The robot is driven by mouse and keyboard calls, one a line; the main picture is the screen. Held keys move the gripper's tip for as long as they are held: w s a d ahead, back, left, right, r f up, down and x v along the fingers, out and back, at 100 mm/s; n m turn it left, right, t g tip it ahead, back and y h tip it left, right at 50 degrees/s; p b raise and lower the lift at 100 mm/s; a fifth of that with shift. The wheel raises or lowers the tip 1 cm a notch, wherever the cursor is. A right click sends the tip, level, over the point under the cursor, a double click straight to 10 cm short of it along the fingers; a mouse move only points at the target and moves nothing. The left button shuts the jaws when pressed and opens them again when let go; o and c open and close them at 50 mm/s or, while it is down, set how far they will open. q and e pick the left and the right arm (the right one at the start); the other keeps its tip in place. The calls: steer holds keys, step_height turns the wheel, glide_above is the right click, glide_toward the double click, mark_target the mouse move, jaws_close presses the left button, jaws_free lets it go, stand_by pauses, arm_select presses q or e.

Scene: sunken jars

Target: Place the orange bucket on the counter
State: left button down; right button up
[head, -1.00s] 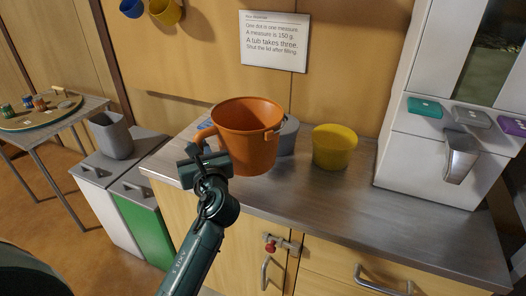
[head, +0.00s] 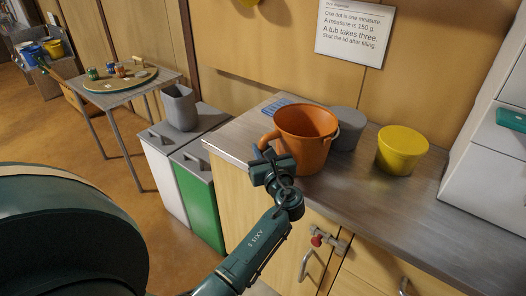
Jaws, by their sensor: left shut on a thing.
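The orange bucket (head: 308,140) is upright at the left end of the metal counter (head: 425,212), in front of a grey tub. Its handle points left, toward my left gripper (head: 272,163). My left gripper is shut on that handle at the bucket's left side. The bucket looks to be at or just above the counter top; I cannot tell whether its base touches. My right gripper is not in view.
A grey tub (head: 347,128) and a yellow tub (head: 402,150) stand on the counter, with a blue item (head: 281,104) at the back left. A white machine (head: 490,165) stands at the right. Bins (head: 200,185) and a small table (head: 130,92) are left.

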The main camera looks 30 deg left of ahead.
arm_select(q)
steer(key=c, duration=1.3)
jaws_free()
